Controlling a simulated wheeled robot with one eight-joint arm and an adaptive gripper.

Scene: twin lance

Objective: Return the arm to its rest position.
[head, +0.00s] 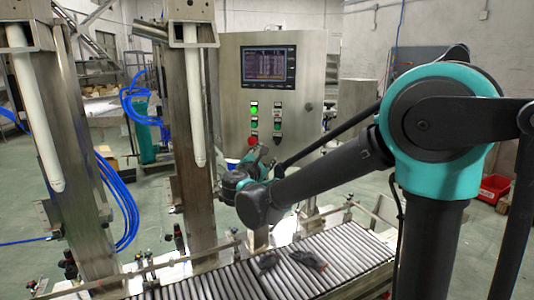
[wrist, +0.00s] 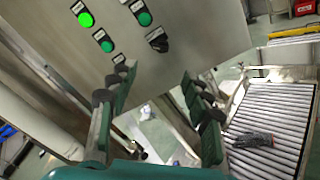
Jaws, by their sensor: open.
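My arm comes in from the right in the head view, with teal and dark joints, and reaches left across the picture. My gripper (head: 259,160) is in front of the lower part of the steel control cabinet and partly hidden by my own wrist. In the wrist view my gripper (wrist: 157,76) has its two fingers spread wide apart, with nothing between them. The cabinet's face (wrist: 190,40) with a lit green button (wrist: 86,19) lies beyond the fingertips. I cannot tell the exact gap to it.
A roller conveyor (head: 220,285) runs below my arm, with dark objects (head: 308,260) lying on it. Two steel posts with white lances (head: 196,105) stand at left. The control cabinet (head: 237,80) has a screen and buttons. A red bin (head: 494,188) sits at far right.

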